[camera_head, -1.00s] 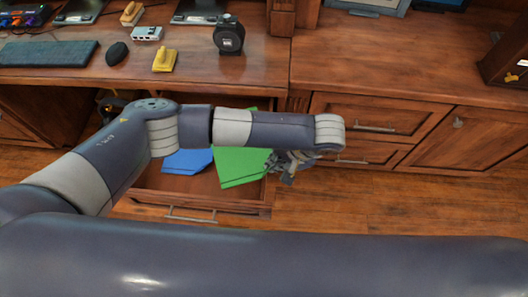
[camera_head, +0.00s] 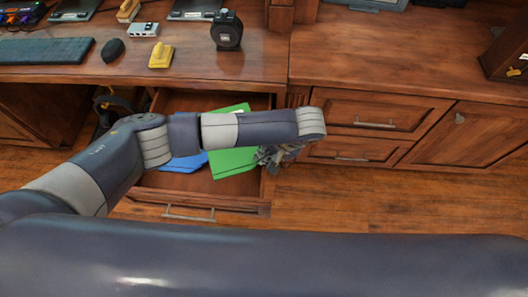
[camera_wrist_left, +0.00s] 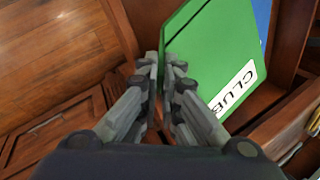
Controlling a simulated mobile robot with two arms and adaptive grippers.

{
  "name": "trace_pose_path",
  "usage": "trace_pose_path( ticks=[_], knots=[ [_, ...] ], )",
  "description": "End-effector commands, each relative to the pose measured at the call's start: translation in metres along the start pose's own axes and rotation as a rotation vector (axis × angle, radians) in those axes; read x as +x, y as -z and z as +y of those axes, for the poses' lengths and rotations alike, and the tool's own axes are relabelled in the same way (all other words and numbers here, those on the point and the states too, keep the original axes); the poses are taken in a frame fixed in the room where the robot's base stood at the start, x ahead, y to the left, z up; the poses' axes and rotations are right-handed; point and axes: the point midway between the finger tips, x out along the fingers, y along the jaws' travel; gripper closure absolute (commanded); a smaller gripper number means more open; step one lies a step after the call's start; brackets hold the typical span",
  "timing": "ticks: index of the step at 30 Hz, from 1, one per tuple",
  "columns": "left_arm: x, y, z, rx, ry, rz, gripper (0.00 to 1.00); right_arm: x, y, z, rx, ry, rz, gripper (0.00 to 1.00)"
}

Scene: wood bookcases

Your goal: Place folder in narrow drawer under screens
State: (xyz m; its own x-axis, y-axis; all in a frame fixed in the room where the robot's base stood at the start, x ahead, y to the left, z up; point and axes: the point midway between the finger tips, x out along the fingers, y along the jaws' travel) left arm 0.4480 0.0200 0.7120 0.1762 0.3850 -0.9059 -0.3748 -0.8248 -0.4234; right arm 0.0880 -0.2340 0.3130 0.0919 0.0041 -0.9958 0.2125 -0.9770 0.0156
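A green folder (camera_head: 232,163) with a white label reading "CLUB" is tilted in the open wooden drawer (camera_head: 185,198) under the desk. It also shows in the left wrist view (camera_wrist_left: 215,60). A blue folder (camera_head: 185,163) lies in the drawer to its left, partly hidden by my arm. My left gripper (camera_head: 268,158) is at the drawer's right side, at the green folder's edge. In the left wrist view its fingers (camera_wrist_left: 161,62) are close together on that edge. My right gripper is not in view.
The desk top (camera_head: 190,60) holds a keyboard (camera_head: 45,50), a mouse (camera_head: 112,49), a yellow stapler (camera_head: 161,55) and a black round device (camera_head: 227,30). Closed drawers (camera_head: 375,115) stand to the right. The floor (camera_head: 400,200) in front of them is clear.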

Motion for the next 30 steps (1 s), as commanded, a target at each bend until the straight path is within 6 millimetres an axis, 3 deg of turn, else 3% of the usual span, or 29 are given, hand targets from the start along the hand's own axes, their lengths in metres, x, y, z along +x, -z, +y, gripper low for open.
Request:
trace_pose_path(
  ticks=[9,10,12,23,29,30],
  knots=[
    [0.009,0.000,0.004,0.000,0.001,0.000,1.00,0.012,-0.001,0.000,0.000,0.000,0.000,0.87],
    [0.008,0.000,0.004,0.000,0.000,0.000,0.89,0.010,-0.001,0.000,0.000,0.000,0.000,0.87],
    [0.008,0.000,0.004,0.000,0.000,0.000,0.75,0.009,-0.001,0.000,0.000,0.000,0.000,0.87],
    [0.006,0.000,0.003,0.000,0.000,-0.001,0.75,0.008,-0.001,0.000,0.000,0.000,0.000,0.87],
    [-0.008,-0.001,-0.003,-0.001,-0.001,-0.002,0.75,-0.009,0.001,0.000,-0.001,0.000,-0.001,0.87],
    [-0.015,0.002,-0.001,0.001,-0.001,0.005,0.75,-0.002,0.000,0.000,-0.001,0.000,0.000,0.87]
  ],
)
